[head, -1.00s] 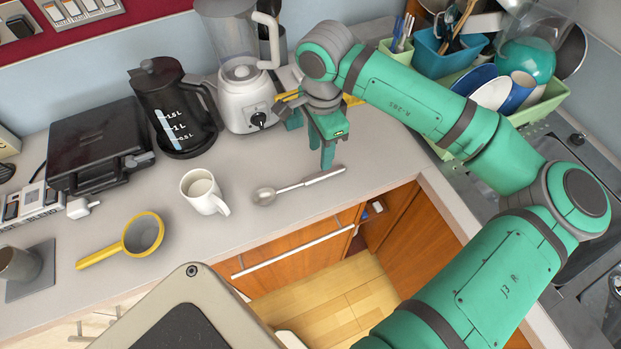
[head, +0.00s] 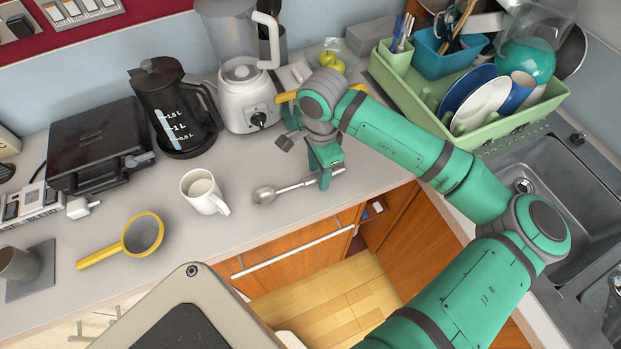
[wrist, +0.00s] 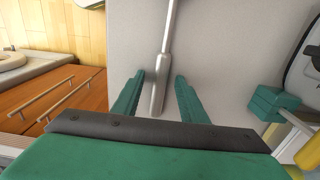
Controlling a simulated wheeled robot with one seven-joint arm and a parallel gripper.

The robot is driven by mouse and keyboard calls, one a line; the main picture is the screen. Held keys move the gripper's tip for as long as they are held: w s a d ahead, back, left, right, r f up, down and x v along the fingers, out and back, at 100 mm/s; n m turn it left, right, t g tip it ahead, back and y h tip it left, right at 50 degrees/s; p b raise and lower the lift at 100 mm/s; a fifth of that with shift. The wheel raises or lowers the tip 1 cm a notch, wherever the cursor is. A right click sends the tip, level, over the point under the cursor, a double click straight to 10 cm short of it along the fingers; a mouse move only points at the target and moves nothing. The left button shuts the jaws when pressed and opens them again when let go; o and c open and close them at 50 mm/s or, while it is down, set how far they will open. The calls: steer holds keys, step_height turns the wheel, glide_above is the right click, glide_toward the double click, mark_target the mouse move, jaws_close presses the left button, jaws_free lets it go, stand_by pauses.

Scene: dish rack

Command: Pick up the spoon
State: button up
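The metal spoon (head: 290,189) lies on the grey counter near its front edge, bowl to the left and handle to the right. My gripper (head: 325,182) is lowered over the handle end of the spoon. In the wrist view the spoon's thick handle end (wrist: 160,85) lies between the two green fingers (wrist: 157,95), with a gap on each side. The fingers are open and not closed on it. The spoon's bowl is out of the wrist view.
A white mug (head: 203,191) stands left of the spoon. A blender (head: 245,95) and a dark kettle (head: 172,110) stand behind. A yellow-rimmed strainer (head: 142,234) lies at left. A green dish rack (head: 500,127) is at right, beside the sink.

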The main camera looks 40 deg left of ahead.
jaws_close()
steer(key=shift+r, duration=0.15)
steer(key=shift+r, duration=0.25)
step_height(320, 180, up, 2)
steer(key=s+d+r, duration=0.4)
steer(key=d+r, duration=0.6)
steer(key=d, duration=0.3)
steer(key=shift+d, duration=0.25)
steer(key=shift+r, duration=0.1)
